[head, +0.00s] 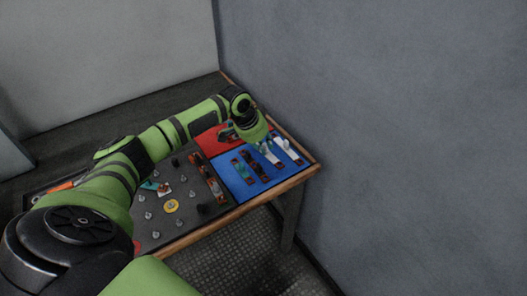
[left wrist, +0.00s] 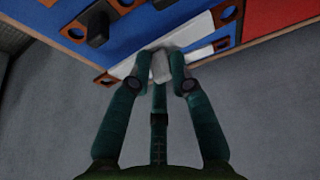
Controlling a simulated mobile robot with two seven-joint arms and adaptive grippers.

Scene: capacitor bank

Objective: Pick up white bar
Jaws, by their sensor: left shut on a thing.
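White bars lie on the blue mat (head: 228,182) at the right end of the table. One white bar (head: 288,150) is near the right edge, and another white piece (head: 270,156) is just left of it. My left gripper (head: 263,146) reaches down over them from above. In the left wrist view, its fingers (left wrist: 162,62) are shut on a pale raised part of a white bar (left wrist: 190,36), which has brown ends with holes. The bar looks to be still at the mat; any gap beneath it is hidden. My right gripper is not in view.
Other parts with brown ends, some with dark or green middles (head: 240,168), lie beside the bars on the blue mat. A red mat (head: 207,141) is behind. A dark board (head: 185,215) with several pegs fills the middle. The wall (head: 400,140) is close on the right.

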